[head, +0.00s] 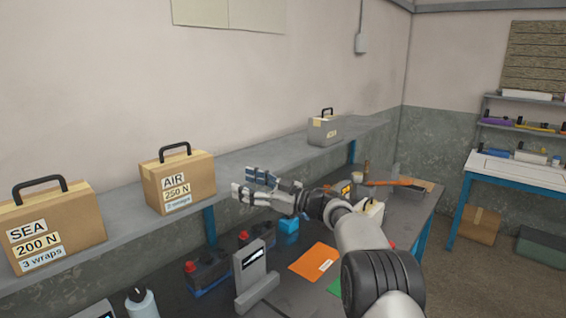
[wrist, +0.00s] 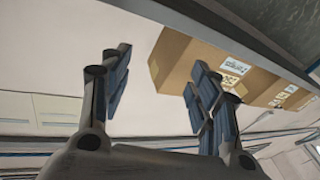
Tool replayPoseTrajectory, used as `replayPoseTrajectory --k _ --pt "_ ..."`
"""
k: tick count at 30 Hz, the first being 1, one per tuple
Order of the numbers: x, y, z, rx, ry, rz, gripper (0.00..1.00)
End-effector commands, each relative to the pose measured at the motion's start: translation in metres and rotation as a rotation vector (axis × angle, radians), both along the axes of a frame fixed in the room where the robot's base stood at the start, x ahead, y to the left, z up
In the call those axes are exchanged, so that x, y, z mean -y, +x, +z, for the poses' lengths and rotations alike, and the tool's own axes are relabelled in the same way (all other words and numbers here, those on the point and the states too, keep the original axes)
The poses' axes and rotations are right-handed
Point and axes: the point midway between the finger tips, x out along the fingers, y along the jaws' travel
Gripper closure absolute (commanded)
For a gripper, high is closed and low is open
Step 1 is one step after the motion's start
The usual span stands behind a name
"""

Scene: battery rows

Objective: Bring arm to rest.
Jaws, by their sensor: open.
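My gripper (head: 250,187) is at the end of my arm, raised above the workbench near the middle of the head view, in front of the grey shelf. Its fingers point left and it holds nothing. In the wrist view its two fingers (wrist: 160,90) stand apart with a bare gap between them. A cardboard box labelled AIR 250 N (head: 187,180) stands on the shelf to the left of the gripper, apart from it. Cardboard boxes also show beyond the right finger in the wrist view (wrist: 185,60).
A SEA 200 N box (head: 50,228) and a grey case (head: 324,130) stand on the shelf (head: 255,155). On the bench are dark red-topped batteries (head: 208,268), a grey display stand (head: 252,275), a white bottle (head: 141,303), a blue block (head: 289,225) and an orange sheet (head: 315,261).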

Motion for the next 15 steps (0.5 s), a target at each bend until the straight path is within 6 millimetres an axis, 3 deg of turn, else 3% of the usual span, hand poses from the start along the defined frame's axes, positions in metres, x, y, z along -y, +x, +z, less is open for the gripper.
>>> replayPoseTrajectory --k 1,3,7,11,15 --pt "0.012 0.008 0.036 0.021 0.009 -0.100 0.44" --pt "0.033 0.019 0.073 0.031 0.017 -0.256 0.44" --pt "0.081 0.021 0.127 0.012 0.012 -0.533 0.44" --pt "0.136 -0.002 0.155 -0.060 -0.021 -0.786 0.44" --pt "0.192 -0.055 0.156 -0.196 -0.083 -1.018 0.44"
